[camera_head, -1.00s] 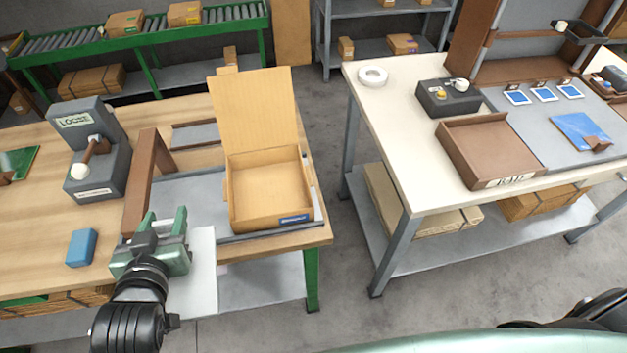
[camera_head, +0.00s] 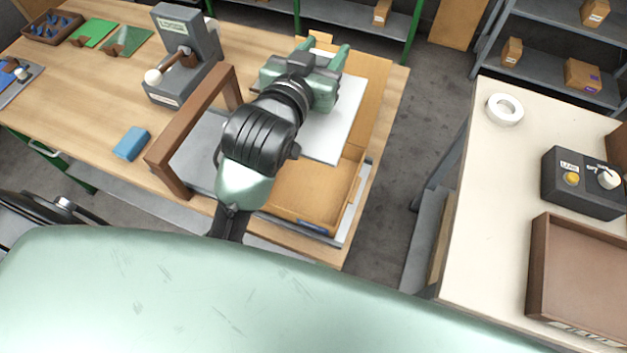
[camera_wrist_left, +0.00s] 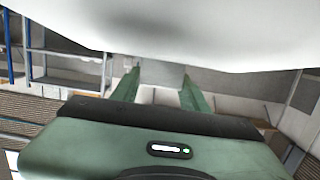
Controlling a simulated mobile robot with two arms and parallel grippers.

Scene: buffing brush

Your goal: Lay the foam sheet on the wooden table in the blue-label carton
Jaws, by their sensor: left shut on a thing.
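The white foam sheet (camera_head: 338,125) is in my left gripper (camera_head: 318,66), which is shut on it. In the head view the sheet hangs over the rear part of the open carton (camera_head: 310,190) and hides part of it. The carton stands at the right end of the wooden table (camera_head: 92,98), with its blue label (camera_head: 314,228) on the front wall and its lid raised at the back. Whether the sheet touches the carton cannot be told. In the left wrist view the sheet (camera_wrist_left: 200,28) fills the top, above the fingers. My right gripper is not in view.
A brown wooden frame (camera_head: 175,178) stands left of the carton. A grey lever box (camera_head: 187,50) and a blue block (camera_head: 131,143) are further left. A floor gap (camera_head: 410,150) separates this table from the cream table (camera_head: 485,220).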

